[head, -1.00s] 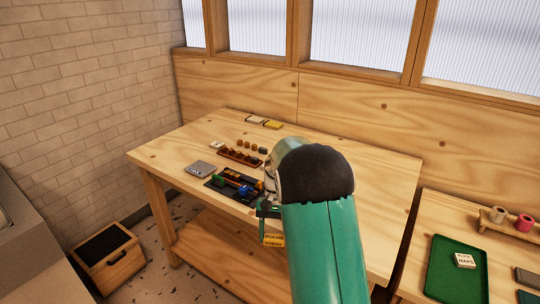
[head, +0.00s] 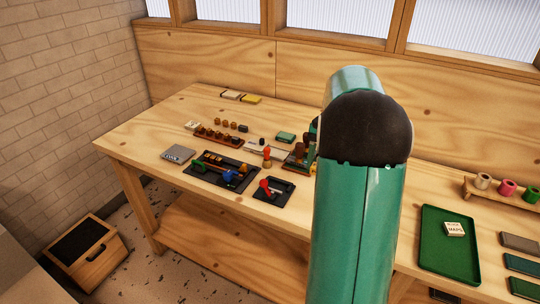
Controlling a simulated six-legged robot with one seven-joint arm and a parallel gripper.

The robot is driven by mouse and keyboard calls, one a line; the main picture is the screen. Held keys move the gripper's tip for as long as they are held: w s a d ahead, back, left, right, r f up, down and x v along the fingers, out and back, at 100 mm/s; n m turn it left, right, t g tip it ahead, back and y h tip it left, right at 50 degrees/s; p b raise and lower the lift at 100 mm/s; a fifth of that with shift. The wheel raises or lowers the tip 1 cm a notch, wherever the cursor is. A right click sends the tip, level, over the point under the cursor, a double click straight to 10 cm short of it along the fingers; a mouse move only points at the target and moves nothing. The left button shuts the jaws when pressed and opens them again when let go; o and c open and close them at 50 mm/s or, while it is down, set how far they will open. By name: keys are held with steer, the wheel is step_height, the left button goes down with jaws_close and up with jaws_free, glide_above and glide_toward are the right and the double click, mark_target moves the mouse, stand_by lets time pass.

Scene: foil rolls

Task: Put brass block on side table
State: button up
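I cannot tell for sure which piece is the brass block. Small brown-gold blocks (head: 233,125) stand in a short row on the wooden workbench (head: 135,128), behind a dark red-brown rack (head: 219,137) holding more such pieces. A wooden table (head: 506,224) at the right, probably the side table, carries a green tray.
A smaller black tray (head: 273,199) holds a red-handled item. A grey flat block (head: 178,153) lies at the bench's left. The green tray (head: 435,255) holds a white labelled block (head: 454,229). A rack (head: 478,192) of rolls and several flat slabs (head: 520,243) take up the right.

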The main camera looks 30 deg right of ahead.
steer(key=w+a+f, duration=0.1)
steer(key=w+f, duration=0.2)
steer(key=w+a+f, duration=0.1)
steer(key=w+f, duration=0.1)
steer(key=w, duration=0.2)
steer(key=w+a+f, duration=0.1)
steer(key=w+f, duration=0.2)
steer(key=w, duration=0.1)
steer(key=shift+w+a+f, duration=0.1)
steer(key=shift+a+f, duration=0.05)
steer(key=shift+f, duration=0.15)
steer(key=shift+w+f, duration=0.15)
steer(key=shift+f, duration=0.8)
steer(key=shift+w+f, duration=0.15)
steer(key=shift+f, duration=0.75)
steer(key=shift+f, duration=0.15)
steer(key=shift+a+f, duration=0.1)
steer(key=shift+f, duration=0.05)
steer(key=o, duration=1.4)
steer(key=shift+c, duration=0.2)
